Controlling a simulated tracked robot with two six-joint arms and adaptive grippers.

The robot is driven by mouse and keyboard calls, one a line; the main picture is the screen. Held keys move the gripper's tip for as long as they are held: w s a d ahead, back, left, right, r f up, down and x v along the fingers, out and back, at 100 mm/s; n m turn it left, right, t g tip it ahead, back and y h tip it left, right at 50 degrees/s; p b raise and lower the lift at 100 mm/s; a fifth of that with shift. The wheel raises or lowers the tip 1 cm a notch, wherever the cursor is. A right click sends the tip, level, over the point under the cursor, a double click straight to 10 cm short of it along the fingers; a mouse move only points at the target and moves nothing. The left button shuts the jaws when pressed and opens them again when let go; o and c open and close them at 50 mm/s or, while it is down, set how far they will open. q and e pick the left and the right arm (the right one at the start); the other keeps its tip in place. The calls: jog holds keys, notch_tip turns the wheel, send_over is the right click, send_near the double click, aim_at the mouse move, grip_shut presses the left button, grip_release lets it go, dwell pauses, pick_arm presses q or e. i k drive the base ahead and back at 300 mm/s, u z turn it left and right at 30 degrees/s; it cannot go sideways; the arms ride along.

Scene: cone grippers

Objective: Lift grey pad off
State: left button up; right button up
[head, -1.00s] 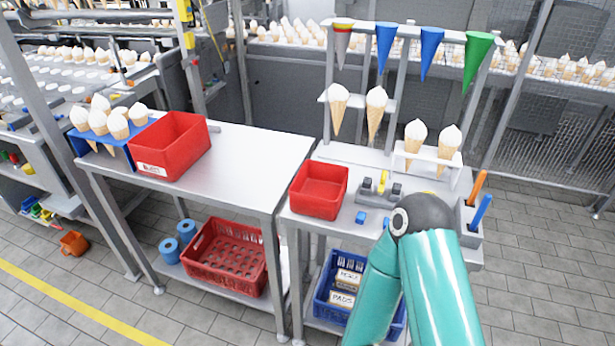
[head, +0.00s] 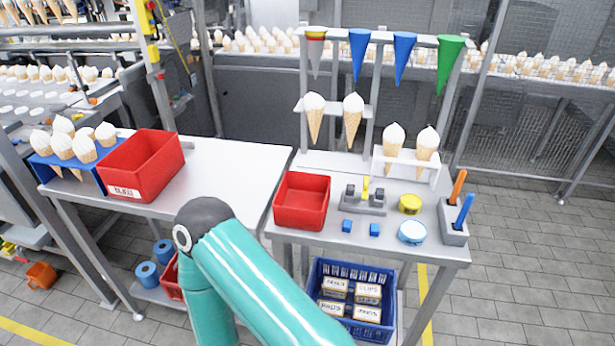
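A grey fixture (head: 363,203) with raised grey blocks and an upright yellow piece (head: 366,188) stands on the right-hand table. I cannot tell for sure which of its grey parts is the pad. Two small blue blocks (head: 347,225) lie in front of it. A yellow round tin (head: 410,204) and a white-and-blue round tin (head: 412,232) stand to its right. One of my teal arms crosses the lower middle, its dark joint in front of the left table. Neither gripper shows.
An empty red bin (head: 302,200) stands left of the fixture. Cones stand in a white rack (head: 408,165) behind. A grey holder (head: 453,222) with an orange and a blue stick is at the right edge. A blue crate (head: 350,272) with labelled boxes sits below.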

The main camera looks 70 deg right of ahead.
aim_at(350, 188)
jog(key=z, duration=0.2)
jog(key=k, duration=1.8)
jog(key=z, duration=0.75)
jog(key=i, duration=1)
jog(key=z, duration=0.1)
